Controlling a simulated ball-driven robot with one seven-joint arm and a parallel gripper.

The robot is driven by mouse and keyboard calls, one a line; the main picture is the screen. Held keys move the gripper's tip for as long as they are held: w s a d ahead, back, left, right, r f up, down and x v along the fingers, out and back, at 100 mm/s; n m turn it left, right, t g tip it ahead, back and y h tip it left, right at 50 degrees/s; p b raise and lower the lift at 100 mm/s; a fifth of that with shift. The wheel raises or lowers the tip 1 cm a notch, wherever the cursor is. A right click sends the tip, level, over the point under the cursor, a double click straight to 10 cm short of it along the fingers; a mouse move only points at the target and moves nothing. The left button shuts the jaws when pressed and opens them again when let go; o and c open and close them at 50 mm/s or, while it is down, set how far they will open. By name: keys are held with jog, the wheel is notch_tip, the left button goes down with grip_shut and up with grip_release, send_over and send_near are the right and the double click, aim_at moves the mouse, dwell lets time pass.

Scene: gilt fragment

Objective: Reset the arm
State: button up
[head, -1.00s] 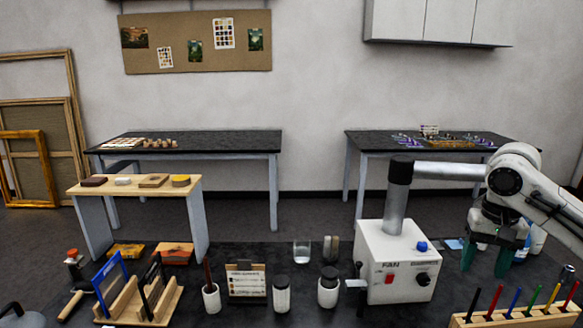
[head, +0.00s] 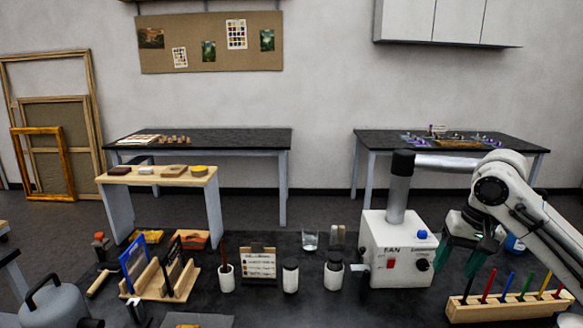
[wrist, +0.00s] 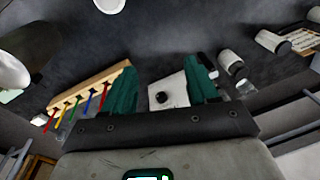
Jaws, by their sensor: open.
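My gripper (head: 458,262) is at the right in the head view, at the end of my white arm, with its green fingers pointing down. It is over the dark worktop, just right of the white fan box (head: 394,262). In the wrist view my gripper (wrist: 163,90) shows two green fingers spread apart with nothing held between them. The fan box (wrist: 167,92) with its dark knob shows behind the gap between the fingers. Whether the fingers touch the box cannot be told.
A wooden rack (head: 508,309) of coloured-handled tools stands in front of my gripper; it also shows in the wrist view (wrist: 90,88). White jars (head: 333,274), a glass (head: 310,240) and a brush cup (head: 226,280) stand left of the fan box. A small wooden shelf (head: 165,180) is farther left.

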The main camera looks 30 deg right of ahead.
jog(key=w+a+f+n+t+y, duration=0.2)
jog(key=w+a, duration=0.5)
jog(key=a, duration=0.2)
jog(key=a+f+n+t+y, duration=0.1)
jog(key=a+f, duration=0.5)
jog(key=a, duration=0.3)
jog(key=a+f+n+t+y, duration=0.1)
jog(key=a+f+n, duration=0.1)
jog(key=a+f, duration=0.5)
jog(key=s+a+f+n+g+h, duration=0.1)
jog(key=s+a+f+g, duration=0.1)
jog(key=s+a+f, duration=0.65)
jog(key=s+d+f+n+g+h, duration=0.1)
jog(key=s+d+f, duration=0.2)
jog(key=s, duration=0.5)
jog(key=s+d+f+n+g+h, duration=0.1)
jog(key=s+d+f+h, duration=0.1)
jog(key=s, duration=0.6)
jog(key=shift+s+d+f+g+h+b, duration=0.3)
jog(key=shift+s+d+f, duration=0.1)
jog(key=shift+d, duration=0.2)
jog(key=shift+w, duration=0.1)
